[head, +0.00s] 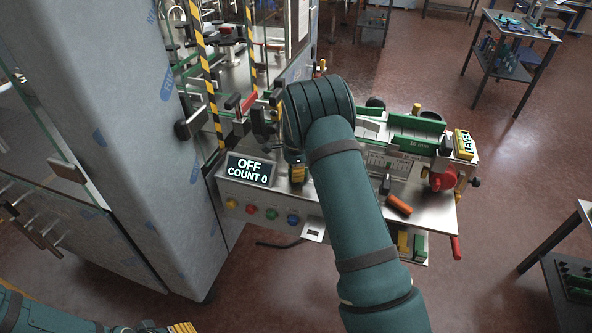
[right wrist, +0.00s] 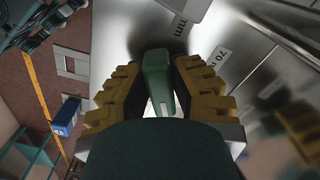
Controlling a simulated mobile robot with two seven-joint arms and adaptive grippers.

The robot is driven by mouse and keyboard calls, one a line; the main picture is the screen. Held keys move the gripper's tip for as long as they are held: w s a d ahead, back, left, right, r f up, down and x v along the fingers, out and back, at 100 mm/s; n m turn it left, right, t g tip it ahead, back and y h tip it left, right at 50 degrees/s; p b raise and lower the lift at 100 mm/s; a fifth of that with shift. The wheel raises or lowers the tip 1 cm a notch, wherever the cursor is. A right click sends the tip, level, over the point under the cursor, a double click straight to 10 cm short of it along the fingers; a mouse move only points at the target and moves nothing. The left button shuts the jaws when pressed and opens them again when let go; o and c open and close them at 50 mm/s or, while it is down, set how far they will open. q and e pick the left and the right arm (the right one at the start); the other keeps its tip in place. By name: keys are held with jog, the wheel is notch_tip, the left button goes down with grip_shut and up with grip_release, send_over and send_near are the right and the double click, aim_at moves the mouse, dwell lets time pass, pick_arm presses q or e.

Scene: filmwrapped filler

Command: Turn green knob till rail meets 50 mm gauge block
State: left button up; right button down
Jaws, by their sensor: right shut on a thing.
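The green knob (right wrist: 157,75) stands between the yellow ribbed fingers of my right gripper (right wrist: 160,90) in the right wrist view, and the fingers are shut on it. In the head view my right gripper (head: 297,174) is mostly hidden behind my forearm, at the front of the steel machine bench; the knob is hidden there. Green-edged rails (head: 415,124) run along the bench top. A plate marked 70 mm (right wrist: 222,58) shows in the right wrist view. I cannot pick out the 50 mm gauge block or its contact with a rail. My left gripper (head: 182,328) shows only as yellow tips at the bottom edge.
A display (head: 250,169) reads OFF, COUNT 0, above several coloured buttons (head: 271,213). An orange-handled tool (head: 398,204), a red knob (head: 442,180) and a yellow LEVEL box (head: 464,144) sit at the right. A tall grey cabinet (head: 140,130) stands left.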

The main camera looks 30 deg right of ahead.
jog(key=shift+f+m+p, duration=0.1)
jog(key=shift+m+p, duration=0.5)
jog(key=shift+m, duration=1.4)
jog(key=c, duration=0.8)
grip_release()
jog(key=shift+w, duration=0.1)
